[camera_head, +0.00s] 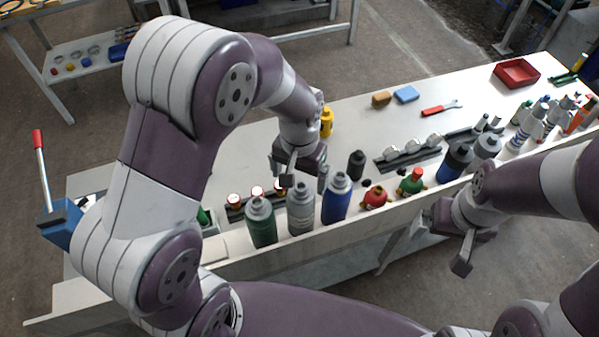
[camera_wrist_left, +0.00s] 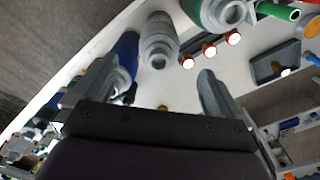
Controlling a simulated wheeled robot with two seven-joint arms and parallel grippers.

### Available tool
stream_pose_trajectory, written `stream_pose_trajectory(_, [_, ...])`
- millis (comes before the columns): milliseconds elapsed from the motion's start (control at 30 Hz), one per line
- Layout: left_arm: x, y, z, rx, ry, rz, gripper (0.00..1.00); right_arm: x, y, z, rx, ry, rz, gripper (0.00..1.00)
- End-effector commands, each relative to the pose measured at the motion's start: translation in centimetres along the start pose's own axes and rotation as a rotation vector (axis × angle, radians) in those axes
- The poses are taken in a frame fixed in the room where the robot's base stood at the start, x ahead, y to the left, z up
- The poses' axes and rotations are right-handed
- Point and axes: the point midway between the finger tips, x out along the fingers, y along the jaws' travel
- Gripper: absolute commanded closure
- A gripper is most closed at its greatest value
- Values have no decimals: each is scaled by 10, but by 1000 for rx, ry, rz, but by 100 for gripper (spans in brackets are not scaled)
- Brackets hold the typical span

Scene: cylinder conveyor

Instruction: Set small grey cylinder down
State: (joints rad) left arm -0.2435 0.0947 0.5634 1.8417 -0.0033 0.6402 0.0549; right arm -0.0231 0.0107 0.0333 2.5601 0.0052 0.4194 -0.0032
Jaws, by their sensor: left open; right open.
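A grey cylinder (camera_head: 300,213) with a narrower neck stands upright near the table's front edge, between a green cylinder (camera_head: 262,225) and a blue cylinder (camera_head: 337,203). It also shows in the left wrist view (camera_wrist_left: 158,42), ahead of the spread fingers. My left gripper (camera_head: 303,178) is open above and just behind the grey cylinder's top. Its fingers also show in the left wrist view (camera_wrist_left: 155,88), with nothing held between them. Whether a finger touches the cylinder cannot be told. My right gripper (camera_head: 451,240) is open and empty, beyond the table's front edge.
A small dark cylinder (camera_head: 356,164) stands right of my left gripper. A red figure-like bottle (camera_head: 375,197) stands right of the blue one. The table's back middle holds loose blocks and clear space.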

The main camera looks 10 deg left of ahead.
Motion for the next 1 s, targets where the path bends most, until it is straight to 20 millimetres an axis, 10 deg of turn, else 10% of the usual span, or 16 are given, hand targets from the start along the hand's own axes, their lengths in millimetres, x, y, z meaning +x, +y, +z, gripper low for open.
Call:
stream_pose_trajectory(167, [-20,-9,10,-22,12,1,0,3,0,0,0,0,0,0])
stream_pose_trajectory(500, [-34,-56,95,-170,117,-6,0,2,0,0,0,0,0,0])
stream_pose_trajectory(1000, [-34,-56,97,-170,117,-6,0,2,0,0,0,0,0,0])
